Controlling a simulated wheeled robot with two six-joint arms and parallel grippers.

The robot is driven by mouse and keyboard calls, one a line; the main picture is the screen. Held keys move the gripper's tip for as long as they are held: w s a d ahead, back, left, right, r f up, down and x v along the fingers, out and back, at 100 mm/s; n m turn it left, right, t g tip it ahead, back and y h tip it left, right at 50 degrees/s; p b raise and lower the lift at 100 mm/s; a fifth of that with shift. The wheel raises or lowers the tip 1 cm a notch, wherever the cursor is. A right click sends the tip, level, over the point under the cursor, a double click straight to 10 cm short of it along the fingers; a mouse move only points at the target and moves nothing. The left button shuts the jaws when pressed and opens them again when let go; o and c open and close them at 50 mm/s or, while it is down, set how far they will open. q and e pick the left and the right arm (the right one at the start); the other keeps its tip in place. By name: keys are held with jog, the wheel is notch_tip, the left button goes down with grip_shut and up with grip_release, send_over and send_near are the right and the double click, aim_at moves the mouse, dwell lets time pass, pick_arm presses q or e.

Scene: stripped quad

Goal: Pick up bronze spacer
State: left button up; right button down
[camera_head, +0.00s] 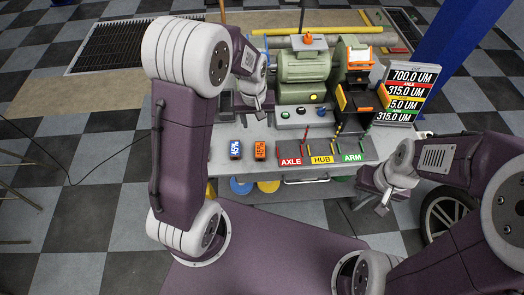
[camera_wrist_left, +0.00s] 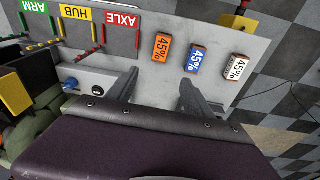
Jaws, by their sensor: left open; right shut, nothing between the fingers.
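In the left wrist view three small blocks marked 45% lie in a row on the grey bench: an orange one (camera_wrist_left: 164,48), a blue one (camera_wrist_left: 198,56) and a white-topped one with brownish sides (camera_wrist_left: 236,68). None is plainly labelled as the bronze spacer; I cannot tell for certain which it is. The head view shows the blue block (camera_head: 235,149) and orange block (camera_head: 260,150); my left arm hides the white-topped one. My left gripper (camera_head: 264,110) is open and empty above the bench, behind the blocks; its fingers show in the wrist view (camera_wrist_left: 158,88). My right gripper (camera_head: 376,206) is shut and empty, off the bench's front right.
Trays marked AXLE (camera_head: 290,161), HUB (camera_head: 321,160) and ARM (camera_head: 353,157) stand right of the blocks. A green machine (camera_head: 303,68) and a number board (camera_head: 406,92) stand behind. A wheel (camera_head: 445,215) is at the right. The bench front has a handle.

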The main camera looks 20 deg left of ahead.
pick_arm(q)
notch_tip(320, 180, down, 5)
jog(key=w, duration=0.2)
jog(key=g+b, duration=0.1)
send_over(260, 149)
notch_tip(260, 149, down, 4)
jog(key=shift+w+f, duration=0.1)
jog(key=shift+w, duration=0.05)
jog(key=shift+s+a+f, duration=0.15)
jog(key=shift+s+f, duration=0.05)
jog(key=shift+f, duration=0.1)
notch_tip(260, 149, down, 2)
jog(key=shift+f, duration=0.25)
jog(key=shift+w+f, duration=0.1)
jog(key=shift+f, duration=0.35)
jog(key=f, duration=0.2)
jog(key=f+p, duration=0.1)
jog(key=f, duration=0.1)
jog(key=shift+d+f, duration=0.2)
jog(key=shift+f, duration=0.35)
grip_shut()
pick_arm(e)
jog(key=shift+s+d+f, duration=0.1)
jog(key=shift+d+f, duration=0.05)
jog(key=shift+f, duration=0.05)
